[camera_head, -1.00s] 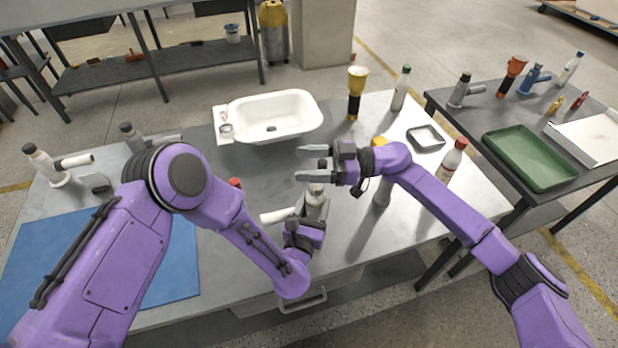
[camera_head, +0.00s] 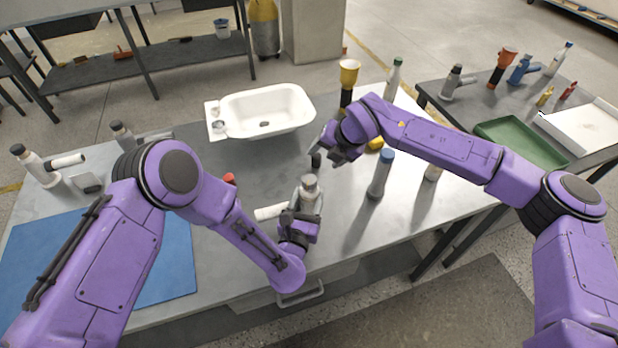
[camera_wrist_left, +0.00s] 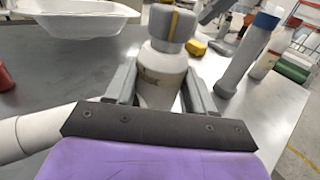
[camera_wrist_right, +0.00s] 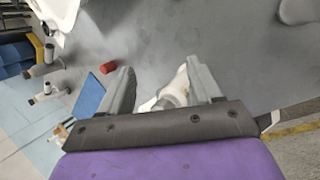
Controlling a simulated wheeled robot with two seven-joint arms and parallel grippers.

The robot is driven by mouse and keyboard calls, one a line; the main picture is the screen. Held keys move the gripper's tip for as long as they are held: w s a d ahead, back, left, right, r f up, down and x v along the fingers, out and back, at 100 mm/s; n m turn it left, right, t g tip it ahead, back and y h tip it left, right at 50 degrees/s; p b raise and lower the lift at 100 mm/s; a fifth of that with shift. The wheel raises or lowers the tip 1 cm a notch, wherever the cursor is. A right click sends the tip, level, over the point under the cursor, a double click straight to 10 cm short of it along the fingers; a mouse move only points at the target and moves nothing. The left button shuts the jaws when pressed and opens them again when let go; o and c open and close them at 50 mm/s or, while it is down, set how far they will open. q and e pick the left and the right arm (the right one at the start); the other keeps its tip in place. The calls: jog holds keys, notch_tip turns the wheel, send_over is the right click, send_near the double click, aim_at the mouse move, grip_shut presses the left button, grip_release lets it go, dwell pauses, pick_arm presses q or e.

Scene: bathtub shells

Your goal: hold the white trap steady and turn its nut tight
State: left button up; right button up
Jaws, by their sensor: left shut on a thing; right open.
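The white trap (camera_head: 311,197) stands upright on the workbench, with its side pipe (camera_head: 270,212) pointing left. Its grey nut (camera_head: 309,182) sits on top and also shows in the left wrist view (camera_wrist_left: 172,22). My left gripper (camera_head: 300,212) is shut on the trap's body, one finger on each side, as the left wrist view shows (camera_wrist_left: 160,85). My right gripper (camera_head: 318,160) is open and tilted downward, above and just behind the nut. In the right wrist view the trap (camera_wrist_right: 173,92) shows between the open fingers, partly hidden by the gripper's base.
A white basin (camera_head: 265,110) stands behind the trap. A blue-capped grey bottle (camera_head: 380,175) and a yellow-topped flashlight (camera_head: 348,82) are to the right. A red cap (camera_head: 229,179) lies left of the trap. A blue mat (camera_head: 150,262) covers the front left.

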jog(key=w+d+f+n+t+h, duration=0.3)
jog(key=d+n+t, duration=0.1)
jog(key=d+n, duration=0.25)
jog(key=m+t+y, duration=0.4)
jog(key=m+y, duration=0.8)
jog(key=m, duration=1.8)
send_near(310, 178)
jog(key=shift+n, duration=0.25)
jog(key=x, duration=0.6)
jog(key=f+x, duration=0.1)
jog(key=x, duration=0.3)
jog(key=shift+r, duration=0.1)
jog(key=c, duration=1)
